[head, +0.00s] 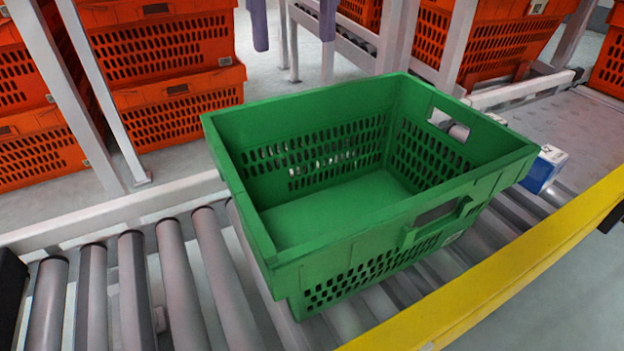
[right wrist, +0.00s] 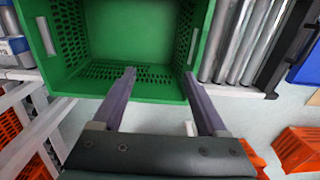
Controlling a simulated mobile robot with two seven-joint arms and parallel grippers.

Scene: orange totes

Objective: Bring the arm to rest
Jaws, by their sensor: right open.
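My right gripper (head: 294,42) shows at the top of the head view as two purple fingers, wide apart and pointing down. It is beyond the far side of a green tote (head: 340,285). The fingers are open with nothing between them in the right wrist view (right wrist: 159,74), where the green tote (right wrist: 128,90) lies in front of the fingertips. Whether the fingertips touch its wall I cannot tell there; in the head view they appear apart from it. The tote stands upright on the conveyor and is empty. The rest of my right arm is hidden, and my left gripper is not in view.
The roller conveyor (head: 180,275) runs under the tote, with a yellow rail (head: 500,275) along the near side. A blue and white box (head: 545,168) sits just right of the tote. Orange totes (head: 175,120) stand stacked behind, among grey metal posts (head: 105,95). Rollers at left are clear.

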